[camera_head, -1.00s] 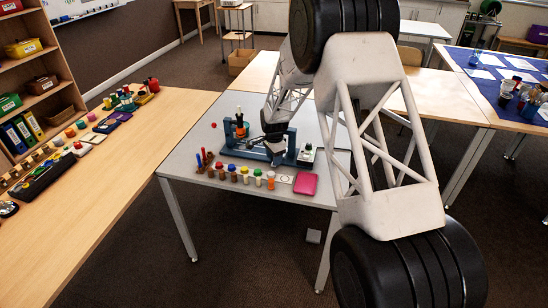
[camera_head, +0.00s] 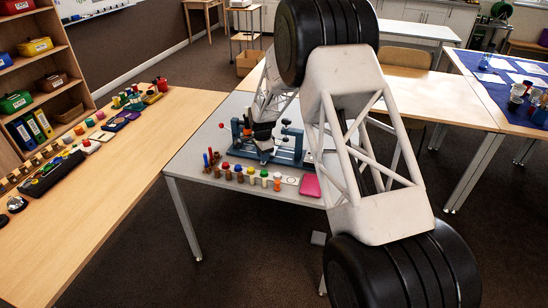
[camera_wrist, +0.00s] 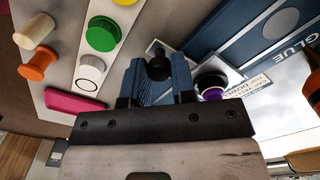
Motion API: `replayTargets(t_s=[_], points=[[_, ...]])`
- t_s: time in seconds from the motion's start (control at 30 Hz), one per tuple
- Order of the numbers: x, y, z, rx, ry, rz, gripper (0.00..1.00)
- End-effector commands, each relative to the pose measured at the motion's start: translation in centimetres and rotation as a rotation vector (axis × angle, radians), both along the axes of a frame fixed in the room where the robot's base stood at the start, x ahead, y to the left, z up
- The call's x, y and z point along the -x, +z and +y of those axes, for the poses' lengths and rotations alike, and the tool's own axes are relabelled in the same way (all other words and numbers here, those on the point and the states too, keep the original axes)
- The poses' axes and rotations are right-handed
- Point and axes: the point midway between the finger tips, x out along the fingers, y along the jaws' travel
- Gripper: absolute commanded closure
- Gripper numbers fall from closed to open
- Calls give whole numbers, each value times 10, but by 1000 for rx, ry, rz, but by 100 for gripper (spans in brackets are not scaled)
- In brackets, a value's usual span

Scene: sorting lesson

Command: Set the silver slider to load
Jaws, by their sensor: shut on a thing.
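My gripper (camera_wrist: 156,82) shows in the wrist view with its two blue fingers shut on a black knob (camera_wrist: 158,66). The knob stands over a pale silver-grey plate, partly hidden by the fingers; I cannot tell for sure that it is the silver slider's handle. No "load" mark can be read. In the head view my gripper (camera_head: 264,145) is down at the blue fixture (camera_head: 288,155) on the grey table, and the arm hides part of that fixture.
A blue panel lettered GLUE (camera_wrist: 265,30) lies beyond. Coloured pegs (camera_head: 251,174) line the table's front, near a pink block (camera_head: 310,186). A wooden table (camera_head: 120,170) stands at left.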

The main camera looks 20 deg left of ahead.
Motion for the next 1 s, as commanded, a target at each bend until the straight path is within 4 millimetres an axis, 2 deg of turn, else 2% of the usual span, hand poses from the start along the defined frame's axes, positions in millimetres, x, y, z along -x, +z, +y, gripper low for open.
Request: replayTargets(t_s=[0.1, 0.37, 0.4, 0.57, 1.0], points=[[0, 0, 9, -1, 0, -2, 100], [-1, 1, 9, -1, -1, -2, 100], [-1, 1, 9, -1, -1, -2, 73], [0, 0, 9, -1, -1, -1, 49], [0, 6, 9, -1, -1, -1, 49]])
